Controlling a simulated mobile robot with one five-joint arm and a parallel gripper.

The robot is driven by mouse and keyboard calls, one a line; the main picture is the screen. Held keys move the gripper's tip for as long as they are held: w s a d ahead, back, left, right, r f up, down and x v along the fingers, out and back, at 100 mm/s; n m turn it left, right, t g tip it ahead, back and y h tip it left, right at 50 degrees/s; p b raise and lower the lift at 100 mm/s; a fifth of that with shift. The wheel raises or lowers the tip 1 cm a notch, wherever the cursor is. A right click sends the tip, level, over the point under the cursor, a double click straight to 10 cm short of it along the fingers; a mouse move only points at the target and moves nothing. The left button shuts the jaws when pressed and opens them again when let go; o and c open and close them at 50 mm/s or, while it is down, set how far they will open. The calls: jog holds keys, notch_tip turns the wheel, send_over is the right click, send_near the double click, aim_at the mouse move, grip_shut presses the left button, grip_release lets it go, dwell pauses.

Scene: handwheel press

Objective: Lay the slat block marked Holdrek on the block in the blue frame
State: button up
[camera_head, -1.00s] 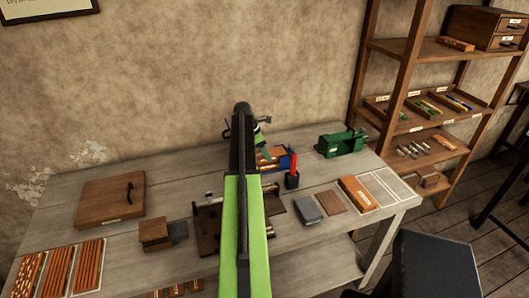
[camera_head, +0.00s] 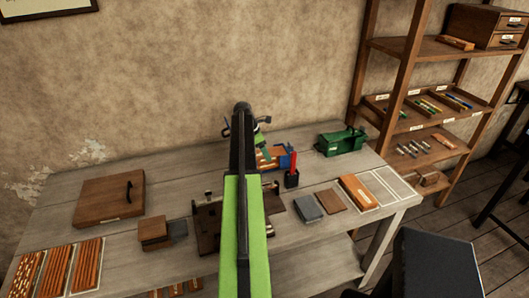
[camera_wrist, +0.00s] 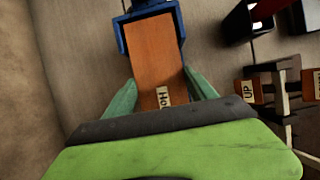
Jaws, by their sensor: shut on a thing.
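My gripper (camera_wrist: 161,88) is shut on an orange-brown slat block (camera_wrist: 156,50), with a green finger along each side. The block's pale label is partly covered by my gripper; the letters "Hol" show. The blue frame (camera_wrist: 122,38) is at the top of the wrist view, around the far end of the held block as seen from above. The height gap between them cannot be told. The block inside the frame is hidden there. In the head view, the blue frame (camera_head: 286,161) is at the back of the bench, with orange-brown wood beside my gripper (camera_head: 264,152).
A green machine (camera_head: 341,142) is further right. A dark fixture (camera_head: 208,222) lies partly behind my arm. A grey block (camera_head: 307,208) and an orange block (camera_head: 358,190) lie to the front right.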

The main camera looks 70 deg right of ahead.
dwell(0.4)
jog(key=o, duration=2)
jog(key=shift+c, duration=0.2)
notch_tip(320, 180, up, 7)
jog(key=p, duration=0.7)
